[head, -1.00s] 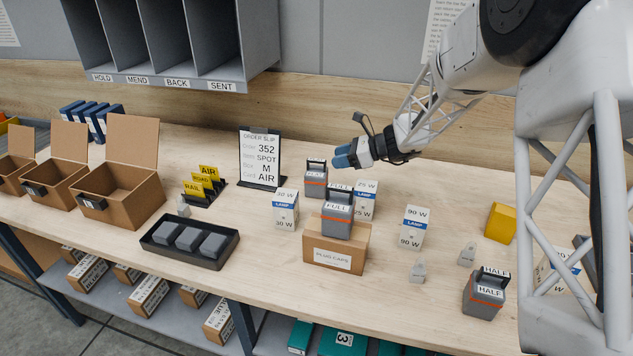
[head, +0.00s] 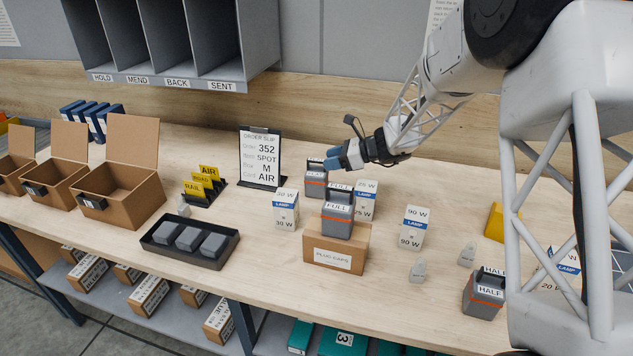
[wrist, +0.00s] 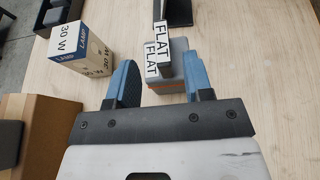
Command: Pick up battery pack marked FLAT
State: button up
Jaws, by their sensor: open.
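The battery pack marked FLAT (wrist: 176,70) is grey with an orange band and a dark handle bearing white FLAT labels. In the head view the same grey pack (head: 316,182) stands behind the plug caps box, its label partly hidden by my gripper. My gripper (wrist: 160,84) is open, with blue fingertips on either side of the pack's near end in the wrist view. Contact cannot be told. In the head view my gripper (head: 340,159) is just above and right of that pack. Other packs are marked FULL (head: 337,220) and HALF (head: 482,298).
The FULL pack stands on the plug caps box (head: 335,254). Lamp boxes stand close by: 30 W (head: 286,212), 25 W (head: 364,200) and 90 W (head: 412,228). The order slip stand (head: 261,160) is behind left. A black tray (head: 160,250) lies left.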

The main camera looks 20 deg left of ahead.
aim_at(317, 160)
jog(key=shift+a, duration=0.1)
jog(key=shift+x, duration=2.5)
jog(key=shift+w, duration=0.15)
grip_shut()
jog(key=shift+r, duration=0.1)
